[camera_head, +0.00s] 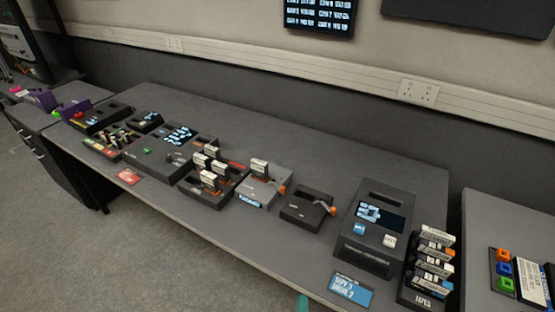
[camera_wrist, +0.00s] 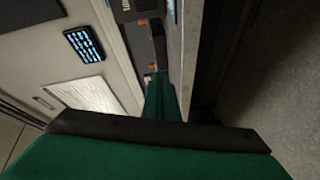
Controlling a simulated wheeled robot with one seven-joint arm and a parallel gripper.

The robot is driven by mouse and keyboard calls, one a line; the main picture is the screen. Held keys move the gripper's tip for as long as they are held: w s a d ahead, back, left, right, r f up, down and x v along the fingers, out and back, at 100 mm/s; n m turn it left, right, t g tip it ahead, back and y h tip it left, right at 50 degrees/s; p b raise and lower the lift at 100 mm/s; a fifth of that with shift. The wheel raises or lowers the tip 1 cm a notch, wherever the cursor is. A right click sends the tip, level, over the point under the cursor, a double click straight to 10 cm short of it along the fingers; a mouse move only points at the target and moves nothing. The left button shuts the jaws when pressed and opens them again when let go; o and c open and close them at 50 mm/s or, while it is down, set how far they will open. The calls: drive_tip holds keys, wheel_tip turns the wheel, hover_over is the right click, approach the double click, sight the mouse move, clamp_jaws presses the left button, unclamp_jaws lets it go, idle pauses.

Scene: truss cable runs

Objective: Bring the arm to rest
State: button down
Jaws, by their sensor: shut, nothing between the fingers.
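In the wrist view, green and dark parts of my own arm end fill the lower middle. My gripper (camera_wrist: 160,82) appears as a narrow green shape pointing away from the camera, shut with nothing held. In the head view the arm is out of the picture, apart from perhaps a small green sliver at the bottom edge. The long grey table (camera_head: 300,140) with its devices stands ahead of me, and the gripper touches nothing that I can make out.
On the table are a tape drive box (camera_head: 376,262), a tape rack (camera_head: 411,291), a box with an orange-tipped lever (camera_head: 305,208) and a dark console (camera_head: 160,160). A wall screen (camera_head: 320,15) hangs behind. Floor (camera_head: 150,260) in front is clear.

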drive_tip(key=s+a+r+m+g, duration=0.1)
drive_tip(key=s+a+m, duration=0.2)
drive_tip(key=s+m, duration=0.3)
drive_tip(key=s+a+r+m+y, duration=0.1)
drive_tip(key=s+a+m, duration=0.2)
drive_tip(key=s+m, duration=0.4)
drive_tip(key=s, duration=0.8)
drive_tip(key=shift+a+m+g, duration=0.3)
drive_tip(key=shift+a+g, duration=0.05)
drive_tip(key=shift+g, duration=0.05)
